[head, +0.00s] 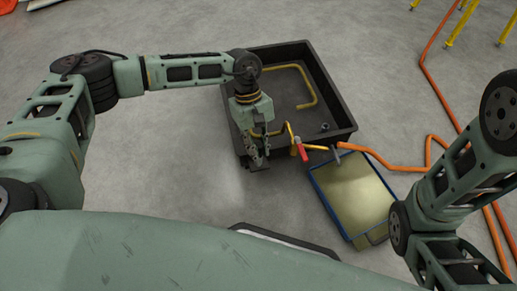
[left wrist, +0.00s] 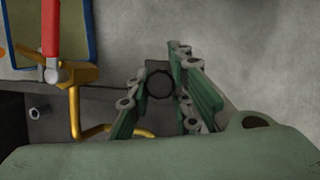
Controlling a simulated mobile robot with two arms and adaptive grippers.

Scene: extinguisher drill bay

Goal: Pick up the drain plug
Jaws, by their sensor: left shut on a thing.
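The drain plug appears to be the dark, many-sided round piece (left wrist: 159,84) between the fingers in the left wrist view. My left gripper (head: 257,160) is shut on it. It also shows in the left wrist view (left wrist: 158,74), with a finger on each side of the piece. In the head view the gripper points down at the near left corner of the black tray (head: 343,131), in front of its near wall. The fingers hide most of the plug there. My right gripper is out of view; only parts of the right arm show at the right.
A bent yellow pipe (head: 302,73) and a small grey fitting (head: 325,126) are in the tray. A red-handled valve (head: 302,149) is at its near wall. A blue-edged panel (head: 352,190) lies beside it. An orange hose (head: 395,168) runs right. The floor at left is clear.

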